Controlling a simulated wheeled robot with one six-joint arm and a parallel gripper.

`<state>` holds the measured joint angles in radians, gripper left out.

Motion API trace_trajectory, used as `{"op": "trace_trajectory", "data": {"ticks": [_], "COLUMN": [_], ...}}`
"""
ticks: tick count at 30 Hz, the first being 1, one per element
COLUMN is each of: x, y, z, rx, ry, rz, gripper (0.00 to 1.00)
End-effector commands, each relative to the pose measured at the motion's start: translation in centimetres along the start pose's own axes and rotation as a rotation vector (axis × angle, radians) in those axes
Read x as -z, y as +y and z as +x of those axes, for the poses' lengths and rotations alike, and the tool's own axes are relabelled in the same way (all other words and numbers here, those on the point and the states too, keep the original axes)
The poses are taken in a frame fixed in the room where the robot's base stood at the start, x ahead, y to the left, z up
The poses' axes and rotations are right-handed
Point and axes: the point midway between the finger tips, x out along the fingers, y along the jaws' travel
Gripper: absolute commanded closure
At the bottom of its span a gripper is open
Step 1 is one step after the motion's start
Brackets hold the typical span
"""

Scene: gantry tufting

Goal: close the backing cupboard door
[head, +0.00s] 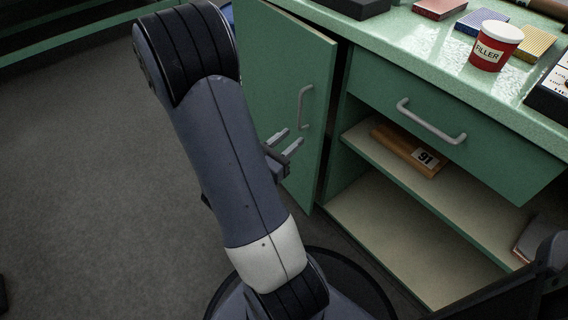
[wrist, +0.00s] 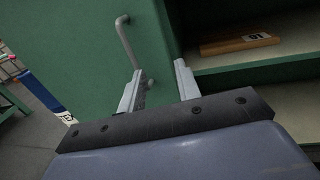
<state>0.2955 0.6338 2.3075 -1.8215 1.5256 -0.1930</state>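The backing cupboard door (head: 278,75) is a green panel standing open at the left end of the green counter. Its grey bar handle (head: 304,106) is near the door's right edge, and it also shows in the wrist view (wrist: 127,42). My gripper (head: 294,139) is in front of the door, below and a little left of the handle in the head view. Its two fingers are apart with nothing between them, as the wrist view (wrist: 157,84) shows. The fingers point toward the door; I cannot tell whether they touch it.
The open cupboard has a shelf (head: 375,147) with an orange-brown box marked 91 (head: 408,150). Above is a closed drawer (head: 500,150) with a grey handle. A red filler tub (head: 489,52) and several flat boxes stand on the counter (head: 420,50). Grey floor (head: 90,180) lies clear at left.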

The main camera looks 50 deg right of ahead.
Motion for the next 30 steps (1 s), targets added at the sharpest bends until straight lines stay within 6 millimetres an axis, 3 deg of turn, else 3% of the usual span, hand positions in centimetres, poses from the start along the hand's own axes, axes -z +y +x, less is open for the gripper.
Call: {"op": "trace_trajectory", "data": {"ticks": [30], "x": [0.0], "y": [-3.9], "z": [-5.8], "rx": [-0.004], "ry": [0.000], "rz": [0.001], "gripper": [0.68]}}
